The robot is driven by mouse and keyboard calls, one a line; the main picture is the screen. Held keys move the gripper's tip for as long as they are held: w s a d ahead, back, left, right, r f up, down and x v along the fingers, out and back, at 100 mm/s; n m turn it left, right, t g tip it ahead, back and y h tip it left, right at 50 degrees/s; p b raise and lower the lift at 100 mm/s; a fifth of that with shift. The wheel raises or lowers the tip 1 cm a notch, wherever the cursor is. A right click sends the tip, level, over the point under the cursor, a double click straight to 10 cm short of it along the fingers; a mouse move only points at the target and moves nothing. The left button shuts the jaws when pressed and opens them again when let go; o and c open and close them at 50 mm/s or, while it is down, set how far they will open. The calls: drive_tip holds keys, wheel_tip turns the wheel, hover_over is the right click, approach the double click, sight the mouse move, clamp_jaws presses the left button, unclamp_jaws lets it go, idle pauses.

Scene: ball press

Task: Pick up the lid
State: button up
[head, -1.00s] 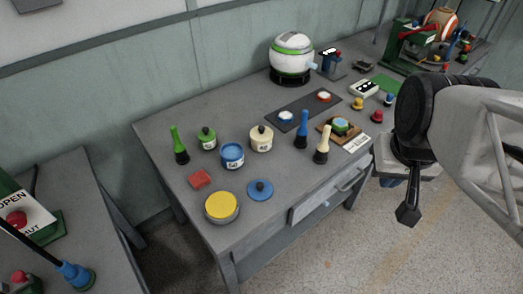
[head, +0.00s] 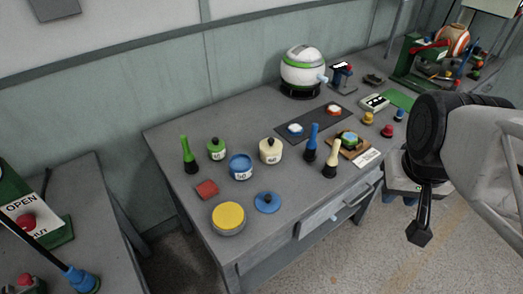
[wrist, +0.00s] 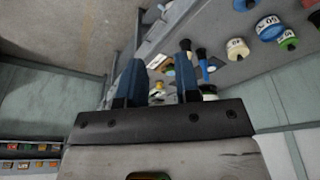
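The blue lid (head: 267,203) with a dark knob lies flat on the grey table (head: 165,135) near its front edge. The open-looking blue pot (head: 240,168), marked 50, stands behind it. A green pot (head: 216,149) and a cream pot (head: 270,151) stand nearby with lids on. My gripper (wrist: 161,78) shows its two blue fingers apart in the wrist view, with nothing held between them. It is away from the lid; my arm is at the right of the head view. A blue piece at the top of the wrist view may be the lid, cut by the edge.
Upright green (head: 188,157), blue (head: 311,145) and cream (head: 332,159) handled tools stand on the table. A drawer (head: 335,208) is in its front. A white-and-green round machine (head: 303,72) stands behind.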

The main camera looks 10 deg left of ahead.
drive_tip(key=o, duration=1.2)
drive_tip(key=shift+o, duration=0.2)
drive_tip(key=m+g, duration=0.3)
drive_tip(key=m, duration=1.3)
hover_over(269, 196)
drive_tip(key=f, duration=2.2)
drive_tip(key=shift+d+f, duration=0.25)
drive_tip(key=shift+f, duration=0.15)
drive_tip(key=shift+a+f, duration=0.25)
drive_tip(key=shift+f, duration=0.05)
drive_tip(key=shift+f, duration=1.25)
